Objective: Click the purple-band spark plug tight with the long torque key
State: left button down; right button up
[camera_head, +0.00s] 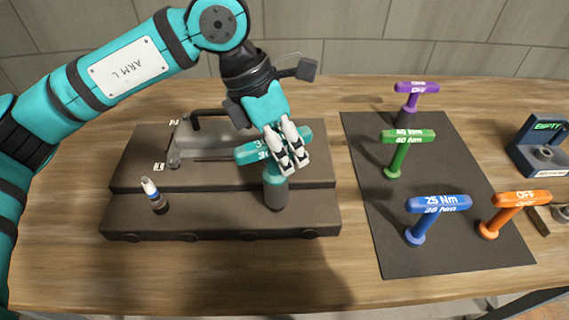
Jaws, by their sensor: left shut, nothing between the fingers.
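A teal T-shaped torque key (275,191) stands upright on the dark stepped engine block (125,215), its label partly hidden by my fingers. My left gripper (293,162) is shut with nothing between its fingers, at the right part of the key's crossbar; I cannot tell whether it touches. A spark plug (149,187) with a white top and a bluish band stands at the block's left. No purple band shows; whatever is under the teal key is hidden. A green 40 Nm key (397,160) and a blue 25 Nm key (416,236) stand on the dark mat (395,264). My right gripper is out of view.
A purple key (410,103) and an orange key (490,229), both marked OFF, also stand at the mat. A dark holder (528,148) marked EMPTY is at the far right. A clear cover (178,140) lies behind the plug. The table's front strip is clear.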

pick_arm(q)
jog(key=m, duration=0.1)
jog(key=m+g, duration=0.1)
jog(key=m, duration=0.1)
jog(key=m+y, duration=0.1)
jog(key=m, duration=0.1)
jog(key=shift+s+a+g, duration=0.2)
jog(key=shift+s+g, duration=0.05)
jog(key=shift+g, duration=0.05)
jog(key=shift+r+p, duration=3.1)
jog(key=shift+r, duration=2.7)
